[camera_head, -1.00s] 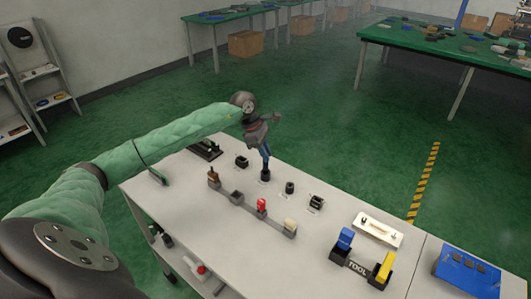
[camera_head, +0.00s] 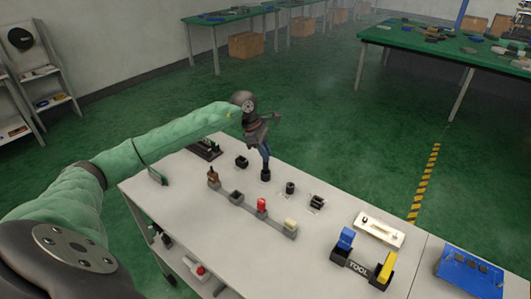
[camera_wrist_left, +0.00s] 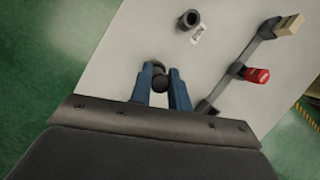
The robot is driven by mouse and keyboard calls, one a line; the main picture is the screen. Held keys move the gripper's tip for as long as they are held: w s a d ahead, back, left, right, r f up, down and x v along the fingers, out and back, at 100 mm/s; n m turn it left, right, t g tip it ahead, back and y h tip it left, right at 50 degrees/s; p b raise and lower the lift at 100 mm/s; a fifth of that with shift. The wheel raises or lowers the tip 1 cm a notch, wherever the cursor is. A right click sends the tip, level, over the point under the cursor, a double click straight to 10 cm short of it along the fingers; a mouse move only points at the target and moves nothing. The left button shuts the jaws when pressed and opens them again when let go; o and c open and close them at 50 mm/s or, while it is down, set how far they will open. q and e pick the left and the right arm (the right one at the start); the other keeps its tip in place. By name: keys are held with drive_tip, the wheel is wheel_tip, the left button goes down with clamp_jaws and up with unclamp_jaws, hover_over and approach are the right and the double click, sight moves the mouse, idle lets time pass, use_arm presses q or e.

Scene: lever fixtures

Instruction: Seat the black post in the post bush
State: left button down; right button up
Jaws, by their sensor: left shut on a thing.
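My left gripper (camera_head: 265,164) points down at the far side of the table, its blue fingers closed. In the left wrist view the fingers (camera_wrist_left: 162,82) are shut on a small dark round piece, the black post (camera_wrist_left: 159,84). Directly below the fingertips in the head view is a dark block, seemingly the post bush (camera_head: 265,175). The fingers and post hide its opening, so I cannot tell how deep the post sits. My right gripper is not in view.
A grey rack holds a brown piece (camera_head: 213,175), an empty socket (camera_head: 237,196), a red piece (camera_head: 262,204) and a cream piece (camera_head: 290,223). A round black bush (camera_head: 290,187) and a black fixture (camera_head: 316,201) stand to the right. Another black fixture (camera_head: 241,162) stands left.

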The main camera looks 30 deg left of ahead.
use_arm(q)
drive_tip(key=shift+f+b, duration=1.7)
drive_tip(key=shift+f, duration=0.25)
drive_tip(key=c, duration=1.2)
unclamp_jaws()
drive_tip(key=shift+c, duration=0.2)
drive_tip(key=shift+a+r+b, duration=0.3)
drive_tip(key=shift+r, duration=0.2)
drive_tip(key=b+v, duration=0.1)
drive_tip(key=v, duration=0.5)
drive_tip(key=shift+r+b, duration=0.3)
drive_tip(key=shift+r, duration=0.05)
drive_tip(key=shift+s, duration=0.15)
